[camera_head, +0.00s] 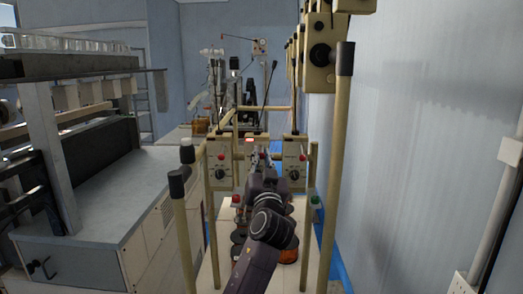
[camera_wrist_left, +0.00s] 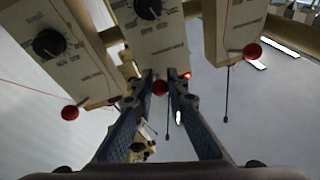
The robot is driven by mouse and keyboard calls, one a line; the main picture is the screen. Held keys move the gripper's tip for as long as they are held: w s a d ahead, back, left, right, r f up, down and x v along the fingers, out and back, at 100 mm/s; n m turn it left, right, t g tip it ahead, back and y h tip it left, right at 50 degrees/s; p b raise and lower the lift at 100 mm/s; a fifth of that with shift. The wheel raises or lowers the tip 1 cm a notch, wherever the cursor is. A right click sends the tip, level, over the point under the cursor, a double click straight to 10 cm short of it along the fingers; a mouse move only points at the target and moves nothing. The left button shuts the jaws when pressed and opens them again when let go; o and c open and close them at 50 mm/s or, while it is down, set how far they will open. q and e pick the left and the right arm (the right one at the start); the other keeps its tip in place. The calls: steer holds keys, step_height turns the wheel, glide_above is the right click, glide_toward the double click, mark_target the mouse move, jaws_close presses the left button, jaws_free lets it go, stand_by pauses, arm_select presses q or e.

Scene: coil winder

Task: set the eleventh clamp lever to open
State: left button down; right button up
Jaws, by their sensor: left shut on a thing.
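My left gripper (camera_head: 251,153) reaches forward between two cream control boxes in the head view. In the left wrist view its two blue-grey fingers (camera_wrist_left: 161,78) close around a red ball-ended lever (camera_wrist_left: 160,88) below the middle panel (camera_wrist_left: 165,35), which carries a black dial. Two more red ball levers show there, one at the left (camera_wrist_left: 69,113) and one at the right (camera_wrist_left: 252,51), clear of the fingers. Which lever counts as the eleventh cannot be read. The held lever is largely hidden by my gripper in the head view. My right gripper is out of view.
A left control box (camera_head: 219,165) and a right control box (camera_head: 294,163) flank my forearm closely. Cream upright posts stand nearby, including a tall one (camera_head: 336,160) at the right. A grey machine cabinet (camera_head: 90,225) stands left. The blue wall (camera_head: 400,130) bounds the right.

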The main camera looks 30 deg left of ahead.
arm_select(q)
steer(key=shift+d+r+g+h+p, duration=0.1)
steer(key=shift+r+g+h+p, duration=0.5)
steer(key=shift+p, duration=0.4)
steer(key=shift+s+r+g+p, duration=0.1)
steer(key=shift+r+g+p, duration=0.1)
steer(key=shift+g+p, duration=0.1)
steer(key=shift+r+m+g+h, duration=0.3)
steer(key=shift+r+g+h, duration=0.15)
steer(key=shift+g+h, duration=0.5)
steer(key=shift+r+g+h, duration=0.3)
steer(key=shift+g+h, duration=0.25)
steer(key=shift+g, duration=0.2)
steer(key=shift+r+g+h, duration=0.3)
steer(key=shift+g+h, duration=0.2)
steer(key=shift+g, duration=0.2)
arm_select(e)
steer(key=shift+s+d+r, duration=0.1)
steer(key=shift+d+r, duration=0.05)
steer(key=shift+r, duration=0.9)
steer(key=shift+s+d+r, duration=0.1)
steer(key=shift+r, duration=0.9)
arm_select(q)
steer(key=shift+r, duration=0.1)
steer(key=c, duration=1.9)
jaws_free()
steer(key=shift+w, duration=0.2)
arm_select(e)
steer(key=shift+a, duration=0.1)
